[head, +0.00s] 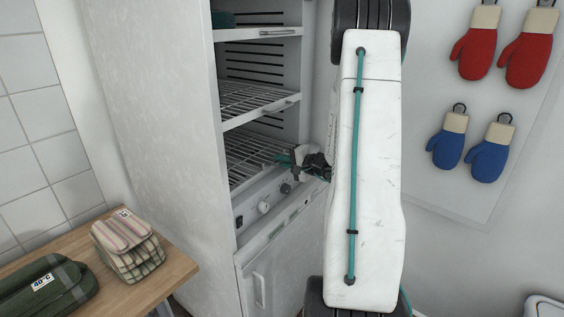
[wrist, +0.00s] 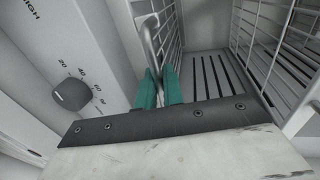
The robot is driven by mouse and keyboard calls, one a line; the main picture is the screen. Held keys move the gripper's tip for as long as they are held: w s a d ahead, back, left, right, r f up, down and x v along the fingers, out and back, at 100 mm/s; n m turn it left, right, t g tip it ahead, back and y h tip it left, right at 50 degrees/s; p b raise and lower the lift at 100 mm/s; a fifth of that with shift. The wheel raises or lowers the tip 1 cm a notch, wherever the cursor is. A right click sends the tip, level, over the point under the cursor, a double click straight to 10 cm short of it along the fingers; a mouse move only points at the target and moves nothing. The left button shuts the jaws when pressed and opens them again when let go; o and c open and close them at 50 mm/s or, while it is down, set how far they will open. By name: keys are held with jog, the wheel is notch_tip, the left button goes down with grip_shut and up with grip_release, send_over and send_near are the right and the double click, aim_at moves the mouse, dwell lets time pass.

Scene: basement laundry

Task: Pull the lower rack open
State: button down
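The lower rack (head: 243,158) is a wire shelf inside a tall white cabinet, just above a panel with dials. My gripper (head: 290,159) is at the right part of its front edge. In the wrist view the lower rack's wire grid (wrist: 172,28) stands beyond the fingers, with a curved metal handle (wrist: 150,38) at its front. My gripper's two teal fingers (wrist: 161,88) stand on either side of the handle's bar, with only a narrow gap between them, and look closed on it. My forearm hides part of the cabinet's right side in the head view.
Another wire rack (head: 245,100) is above, also in the wrist view (wrist: 272,45). A dial (wrist: 72,95) is close to my fingers. A wooden table (head: 165,270) with folded cloths (head: 128,245) stands at left. Red and blue mitts (head: 488,160) hang on the right wall.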

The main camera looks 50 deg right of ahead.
jog(key=shift+s, duration=0.1)
jog(key=f+v, duration=0.2)
jog(key=v, duration=1)
jog(key=s+f+v, duration=0.1)
jog(key=f+v, duration=0.2)
jog(key=v, duration=0.9)
jog(key=shift+d, duration=0.15)
jog(key=c, duration=1.7)
grip_release()
jog(key=v, duration=0.7)
jog(key=shift+s+d, duration=0.15)
jog(key=shift+s, duration=0.2)
